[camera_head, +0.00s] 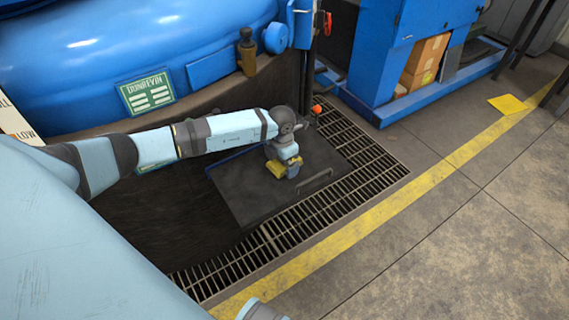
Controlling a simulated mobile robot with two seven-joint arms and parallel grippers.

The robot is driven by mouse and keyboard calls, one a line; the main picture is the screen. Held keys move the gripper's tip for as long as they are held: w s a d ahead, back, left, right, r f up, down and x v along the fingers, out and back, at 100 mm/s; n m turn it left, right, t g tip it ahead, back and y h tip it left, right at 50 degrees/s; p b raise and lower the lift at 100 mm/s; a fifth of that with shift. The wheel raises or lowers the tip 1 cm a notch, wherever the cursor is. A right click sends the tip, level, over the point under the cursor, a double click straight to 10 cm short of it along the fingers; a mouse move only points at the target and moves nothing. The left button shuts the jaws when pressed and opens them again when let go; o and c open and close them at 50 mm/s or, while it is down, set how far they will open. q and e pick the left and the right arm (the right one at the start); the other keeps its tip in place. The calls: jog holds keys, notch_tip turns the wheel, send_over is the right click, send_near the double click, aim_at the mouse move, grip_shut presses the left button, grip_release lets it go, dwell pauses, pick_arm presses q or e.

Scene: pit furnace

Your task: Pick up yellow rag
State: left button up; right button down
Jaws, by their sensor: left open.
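A small bunched yellow rag (276,168) lies on a dark flat plate (245,196) near the middle of the view. My left arm reaches in from the left, and my left gripper (290,170) points down at the rag. The gripper is open and right against or just above the rag. The gripper's body hides part of the rag, and I cannot tell whether the fingers touch it. My right gripper is not in view.
The plate, with a handle (315,181), lies by a floor grating (365,155). A blue tank (140,60) stands behind, a blue cabinet (385,60) with cardboard boxes (425,62) behind right. A flat yellow square (508,104) lies on otherwise open floor at right.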

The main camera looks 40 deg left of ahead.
pick_arm(q)
jog(key=c, duration=1)
jog(key=shift+r, duration=0.1)
jog(key=shift+r+p, duration=1.85)
jog(key=shift+r, duration=8.05)
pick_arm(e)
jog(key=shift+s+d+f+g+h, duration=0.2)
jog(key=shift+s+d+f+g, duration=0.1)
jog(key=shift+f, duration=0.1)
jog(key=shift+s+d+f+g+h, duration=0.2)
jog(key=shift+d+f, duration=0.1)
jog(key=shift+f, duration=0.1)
